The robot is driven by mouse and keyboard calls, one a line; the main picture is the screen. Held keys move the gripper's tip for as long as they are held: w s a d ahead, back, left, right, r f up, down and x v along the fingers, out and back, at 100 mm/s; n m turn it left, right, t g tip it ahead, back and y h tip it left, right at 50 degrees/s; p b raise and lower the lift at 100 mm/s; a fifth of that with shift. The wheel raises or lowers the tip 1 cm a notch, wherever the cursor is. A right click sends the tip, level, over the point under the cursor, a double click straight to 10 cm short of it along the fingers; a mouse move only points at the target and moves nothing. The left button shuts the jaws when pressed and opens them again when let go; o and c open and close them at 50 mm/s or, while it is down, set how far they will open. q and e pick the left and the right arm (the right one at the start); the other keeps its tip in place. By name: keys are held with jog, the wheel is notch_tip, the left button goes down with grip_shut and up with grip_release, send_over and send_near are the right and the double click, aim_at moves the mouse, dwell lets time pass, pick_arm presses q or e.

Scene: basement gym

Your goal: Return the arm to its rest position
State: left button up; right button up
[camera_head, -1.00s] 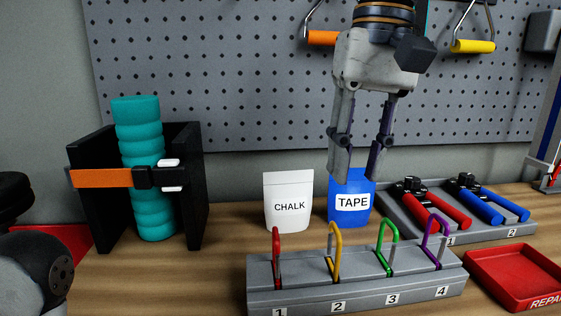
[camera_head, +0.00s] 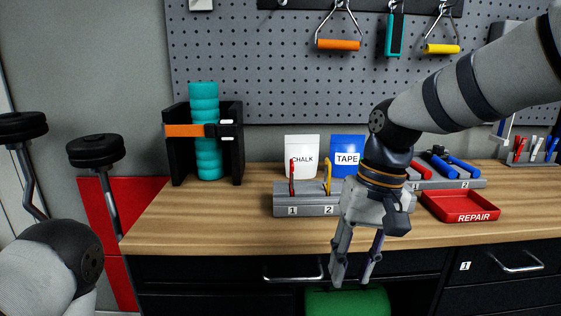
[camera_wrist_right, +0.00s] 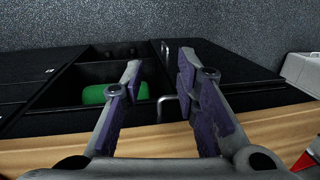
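My right gripper (camera_head: 356,262) hangs pointing down in front of the workbench's front edge in the head view. Its fingers are apart, with nothing between them. The right wrist view also shows the open fingers (camera_wrist_right: 160,80), with the bench edge and an open drawer beyond. My right arm (camera_head: 470,85) reaches in from the upper right and hides part of the carabiner rack (camera_head: 307,211) and of the bench. Only a rounded part of my left arm (camera_head: 50,265) shows at the lower left; the left gripper is out of view.
A green object (camera_head: 345,302) lies in the open drawer below the right gripper; it also shows in the right wrist view (camera_wrist_right: 112,93). The wooden bench (camera_head: 200,225) bears chalk (camera_head: 301,148) and tape (camera_head: 347,150) pouches, a strapped teal roller (camera_head: 207,150) and a red tray (camera_head: 460,207).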

jog(key=s+d+f, duration=0.1)
jog(key=s+f, duration=0.5)
jog(key=f, duration=0.5)
jog(key=s+d+f, duration=0.1)
jog(key=s+f, duration=0.4)
jog(key=f, duration=0.6)
jog(key=s+d+f, duration=0.3)
jog(key=s, duration=0.4)
jog(key=s+d+f+h, duration=0.1)
jog(key=s+d+f, duration=0.2)
jog(key=s, duration=0.5)
jog(key=s+d+f+h, duration=0.1)
jog(key=s+d+f, duration=0.2)
jog(key=s, duration=0.4)
jog(key=shift+s+f+m+g, duration=0.15)
jog(key=shift+s+m+g, duration=0.15)
jog(key=shift+m, duration=0.1)
